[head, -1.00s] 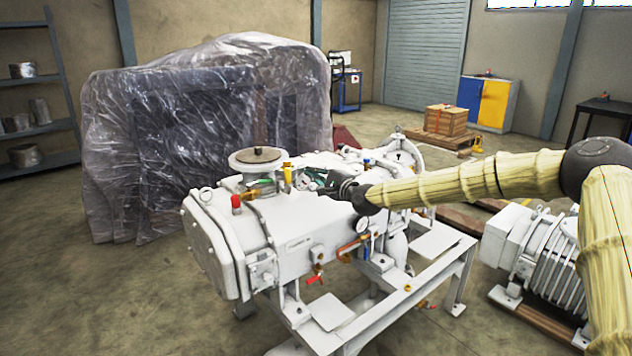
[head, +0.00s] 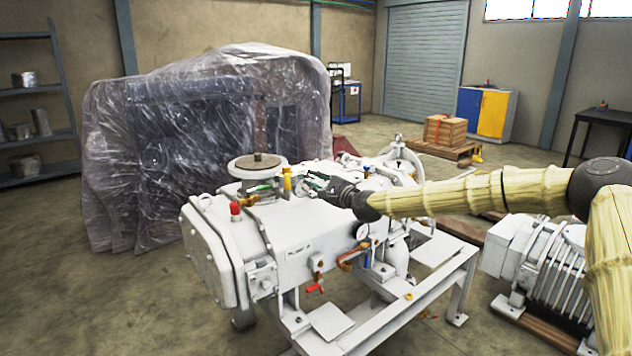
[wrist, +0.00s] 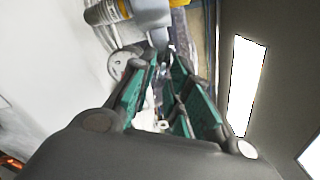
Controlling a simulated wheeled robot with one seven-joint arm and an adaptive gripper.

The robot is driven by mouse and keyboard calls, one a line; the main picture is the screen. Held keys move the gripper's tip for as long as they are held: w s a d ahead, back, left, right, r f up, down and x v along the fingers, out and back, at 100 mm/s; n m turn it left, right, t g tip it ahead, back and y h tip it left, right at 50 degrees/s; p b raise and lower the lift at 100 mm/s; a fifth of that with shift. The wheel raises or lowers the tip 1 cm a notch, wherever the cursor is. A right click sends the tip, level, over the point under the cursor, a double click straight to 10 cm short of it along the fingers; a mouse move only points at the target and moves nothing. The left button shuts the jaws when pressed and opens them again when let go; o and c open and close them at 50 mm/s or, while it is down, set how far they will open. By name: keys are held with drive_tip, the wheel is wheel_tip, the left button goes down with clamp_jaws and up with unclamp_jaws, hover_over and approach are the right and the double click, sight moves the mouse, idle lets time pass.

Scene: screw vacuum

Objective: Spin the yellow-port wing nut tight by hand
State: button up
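The yellow port (head: 287,178) stands upright on top of the white vacuum pump (head: 215,235), just right of the round flange. My gripper (head: 312,183) is just right of the port, above the pump top, with its green pads showing. In the wrist view my gripper (wrist: 166,75) has its fingers apart with a gap between them, holding nothing that I can make out. A yellow band (wrist: 125,8) on a grey fitting shows at the top of that view, beyond the fingertips. I cannot make out the wing nut clearly in either view.
A round-topped flange (head: 255,165) and a red cap (head: 235,209) rise from the pump left of the port. A plastic-wrapped machine (head: 200,140) stands behind. A finned motor (head: 545,265) sits at the right, below my arm.

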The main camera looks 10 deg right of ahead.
idle(0.3)
drive_tip(key=v, duration=1.2)
idle(1.2)
